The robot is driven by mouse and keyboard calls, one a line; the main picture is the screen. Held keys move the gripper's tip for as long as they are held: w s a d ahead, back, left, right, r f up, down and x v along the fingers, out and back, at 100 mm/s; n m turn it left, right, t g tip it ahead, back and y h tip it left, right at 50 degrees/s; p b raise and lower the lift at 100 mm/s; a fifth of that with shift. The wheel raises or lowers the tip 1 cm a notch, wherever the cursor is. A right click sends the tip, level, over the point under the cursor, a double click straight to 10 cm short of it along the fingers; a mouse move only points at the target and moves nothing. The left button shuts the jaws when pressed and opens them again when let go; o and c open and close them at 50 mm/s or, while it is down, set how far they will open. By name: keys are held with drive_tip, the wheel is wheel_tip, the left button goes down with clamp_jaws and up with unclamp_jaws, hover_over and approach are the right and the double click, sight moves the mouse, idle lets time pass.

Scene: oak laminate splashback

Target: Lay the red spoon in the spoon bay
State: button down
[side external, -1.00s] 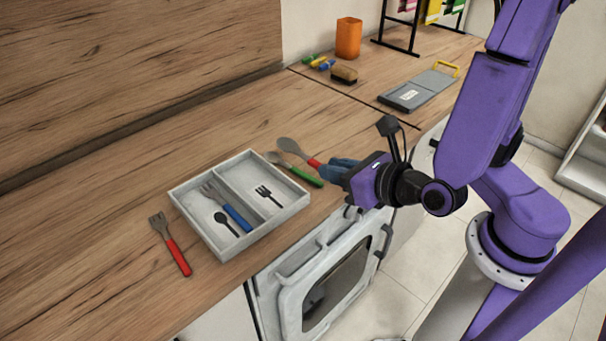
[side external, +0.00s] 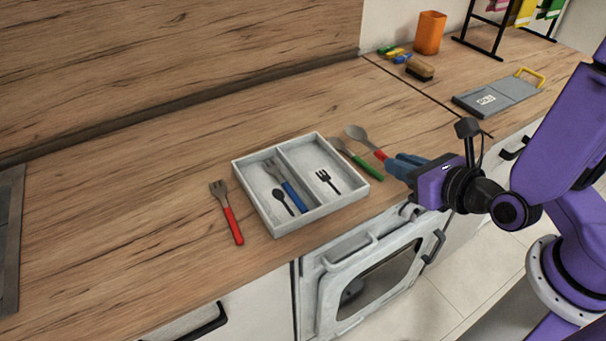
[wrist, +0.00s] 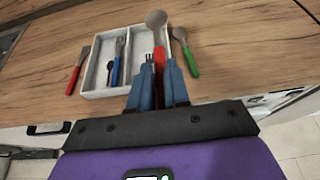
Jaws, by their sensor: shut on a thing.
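The red spoon, with a grey bowl (side external: 356,132) and red handle (wrist: 160,58), points away from my gripper (side external: 397,166). My gripper, also in the wrist view (wrist: 161,78), has its blue fingers shut on the handle. The spoon appears raised off the counter; its exact height is unclear. The white two-bay tray (side external: 252,205) stands to the left of my gripper. Its left bay, the spoon bay (side external: 272,208), has a dark spoon mark. A blue-handled fork (side external: 290,194) lies in that bay beside the mark. The right bay (side external: 312,160) has a fork mark and no utensil.
A green-handled utensil (side external: 362,163) lies right of the tray, close to the spoon. A red-handled fork (side external: 231,220) lies left of it. An orange cup (side external: 429,33), a brush (side external: 419,70) and a grey board (side external: 496,95) stand farther back. The counter behind the tray is clear.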

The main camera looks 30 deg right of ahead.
hover_over(279, 215)
drive_tip(key=shift+f, duration=5.75)
drive_tip(key=shift+f, duration=0.55)
drive_tip(key=c, duration=1)
unclamp_jaws()
drive_tip(key=v, duration=1.7)
drive_tip(key=shift+s, duration=0.2)
